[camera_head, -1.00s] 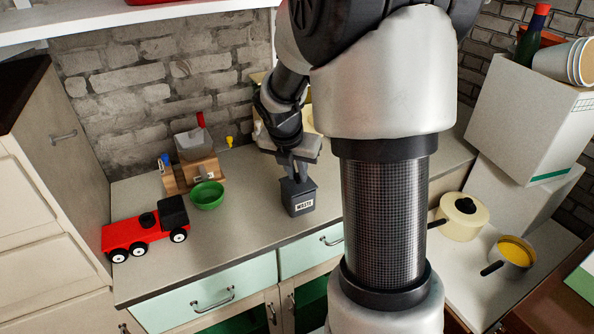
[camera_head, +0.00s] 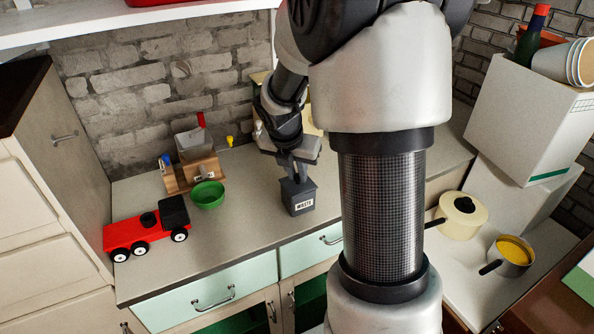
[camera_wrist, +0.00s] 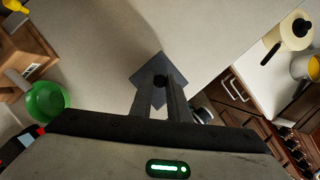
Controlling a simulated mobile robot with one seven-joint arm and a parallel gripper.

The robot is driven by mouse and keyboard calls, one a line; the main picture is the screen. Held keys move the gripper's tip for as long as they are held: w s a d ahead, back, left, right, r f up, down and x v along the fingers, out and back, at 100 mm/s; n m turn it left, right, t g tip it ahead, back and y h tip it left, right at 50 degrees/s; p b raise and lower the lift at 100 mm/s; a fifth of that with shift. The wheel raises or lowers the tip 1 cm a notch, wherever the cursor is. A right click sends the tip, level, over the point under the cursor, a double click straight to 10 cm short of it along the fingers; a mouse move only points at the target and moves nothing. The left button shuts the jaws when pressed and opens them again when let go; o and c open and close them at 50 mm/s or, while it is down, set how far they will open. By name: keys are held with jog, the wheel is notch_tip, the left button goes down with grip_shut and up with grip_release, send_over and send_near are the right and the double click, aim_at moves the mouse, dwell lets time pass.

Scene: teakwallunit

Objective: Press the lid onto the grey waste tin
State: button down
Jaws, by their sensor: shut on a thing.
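The grey waste tin (camera_head: 300,204) stands upright on the counter, with a white label on its front. Its dark grey lid (camera_head: 291,184) lies on top of the tin; I cannot tell whether it is fully seated. In the wrist view the square lid (camera_wrist: 151,72) shows beyond my fingers, turned like a diamond, with a dark round knob between the fingertips. My gripper (camera_head: 295,173) is directly above the tin, pointing down. In the wrist view my gripper (camera_wrist: 160,82) is shut on the lid's knob. The tin's body is hidden below the lid there.
A green bowl (camera_head: 208,194), a wooden holder (camera_head: 200,168) and a red toy truck (camera_head: 146,232) stand left of the tin. A cream pot (camera_head: 463,214) and a yellow-filled pan (camera_head: 509,256) are at the right. Counter around the tin is clear.

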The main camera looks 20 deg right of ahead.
dwell(0.3)
jog(key=c, duration=1.1)
grip_release()
jog(key=shift+r+p, duration=3.35)
jog(key=shift+p, duration=0.05)
jog(key=shift+r, duration=0.15)
grip_shut()
